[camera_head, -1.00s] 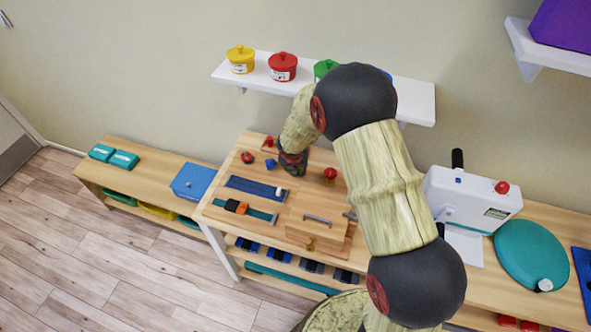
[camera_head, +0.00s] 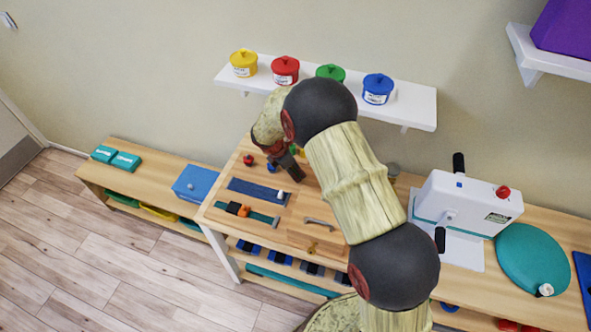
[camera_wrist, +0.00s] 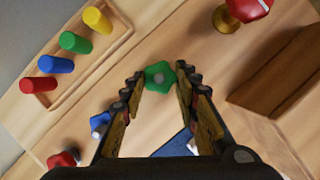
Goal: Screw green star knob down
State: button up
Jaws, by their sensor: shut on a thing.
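The green star knob (camera_wrist: 160,76) shows in the wrist view, upper middle, between my two fingertips. My gripper (camera_wrist: 159,84) is shut on it, one finger on each side. How far down the knob sits on its thread is hidden from this angle. In the head view my gripper (camera_head: 291,166) points down at the wooden work table (camera_head: 240,158), near its back; the green knob cannot be made out there.
A rack (camera_wrist: 108,50) with yellow, green, blue and red pegs stands left of my gripper in the wrist view. A red knob (camera_wrist: 64,160) and a blue knob (camera_wrist: 100,122) are at lower left. A red-topped brass piece (camera_wrist: 236,14) and a wooden block (camera_wrist: 275,75) are at right.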

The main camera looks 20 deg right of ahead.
jog(key=m, duration=0.2)
jog(key=m+g+p, duration=0.1)
jog(key=m, duration=0.1)
jog(key=shift+w+r+m+g, duration=0.15)
jog(key=shift+w+m+g, duration=0.15)
jog(key=shift+w, duration=0.05)
jog(key=shift+w+m+g+p, duration=0.2)
jog(key=shift+m+g+p, duration=0.55)
jog(key=shift+m, duration=1.45)
jog(key=o, duration=1.2)
jog(key=shift+s, duration=0.1)
jog(key=shift+c, duration=0.2)
jog(key=w+a, duration=0.2)
jog(key=a, duration=0.1)
jog(key=w+a, duration=0.2)
jog(key=a, duration=0.2)
jog(key=w+a+r, duration=0.1)
jog(key=w+a, duration=0.1)
jog(key=a, duration=0.1)
jog(key=shift+w+a, duration=0.1)
jog(key=shift+a, duration=0.3)
